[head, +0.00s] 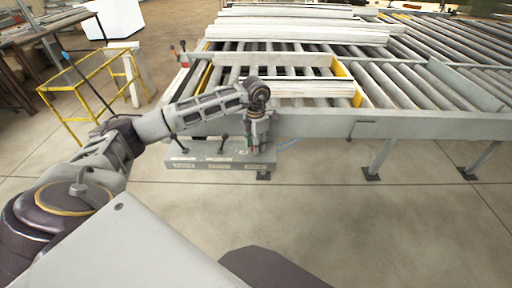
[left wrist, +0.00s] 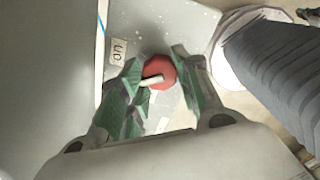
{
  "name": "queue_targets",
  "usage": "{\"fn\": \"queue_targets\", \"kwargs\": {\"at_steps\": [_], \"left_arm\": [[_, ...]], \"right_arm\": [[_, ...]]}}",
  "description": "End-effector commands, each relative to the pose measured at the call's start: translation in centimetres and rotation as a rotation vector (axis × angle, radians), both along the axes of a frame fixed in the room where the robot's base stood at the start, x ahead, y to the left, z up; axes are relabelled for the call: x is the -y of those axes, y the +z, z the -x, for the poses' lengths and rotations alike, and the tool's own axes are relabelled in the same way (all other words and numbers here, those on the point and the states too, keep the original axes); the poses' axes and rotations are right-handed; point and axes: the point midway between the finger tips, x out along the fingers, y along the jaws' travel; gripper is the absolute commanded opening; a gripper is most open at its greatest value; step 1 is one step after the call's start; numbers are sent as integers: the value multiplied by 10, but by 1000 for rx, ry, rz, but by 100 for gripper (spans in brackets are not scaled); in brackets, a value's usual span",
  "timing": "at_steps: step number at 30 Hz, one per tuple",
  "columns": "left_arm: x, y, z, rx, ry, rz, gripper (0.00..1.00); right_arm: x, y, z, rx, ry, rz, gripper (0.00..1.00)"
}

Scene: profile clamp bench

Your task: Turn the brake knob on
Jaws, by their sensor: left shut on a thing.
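The brake knob (left wrist: 163,70) is round and red with a pale pointer bar across it. In the left wrist view it sits between the green-padded fingers of my left gripper (left wrist: 160,82), which is shut on it. The pointer bar lies toward the left finger. A white label reading "on" (left wrist: 118,51) is on the grey panel, up and left of the knob. In the head view my left gripper (head: 254,146) points down at the right end of a grey control box (head: 195,173) and hides the knob. My right gripper is not in view.
A roller conveyor frame (head: 400,125) with pale profiles (head: 295,88) lies behind. A yellow rail (head: 75,93) stands at the left. The floor in front is clear.

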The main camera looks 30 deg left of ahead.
Motion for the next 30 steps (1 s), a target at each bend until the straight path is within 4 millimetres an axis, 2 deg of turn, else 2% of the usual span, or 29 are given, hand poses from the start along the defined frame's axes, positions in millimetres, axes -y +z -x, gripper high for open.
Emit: {"fn": "queue_targets", "kwargs": {"at_steps": [1, 8, 18, 30], "left_arm": [[-5, -1, -2, 4, -30, -8, 9], [-5, 0, -3, 6, -219, -8, 9], [-4, 1, -3, 5, -466, -9, 9], [-4, 3, -4, 8, -591, -8, 9]], "right_arm": [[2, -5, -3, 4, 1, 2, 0], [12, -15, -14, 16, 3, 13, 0], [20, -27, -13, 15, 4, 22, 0], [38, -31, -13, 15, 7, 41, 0]]}}
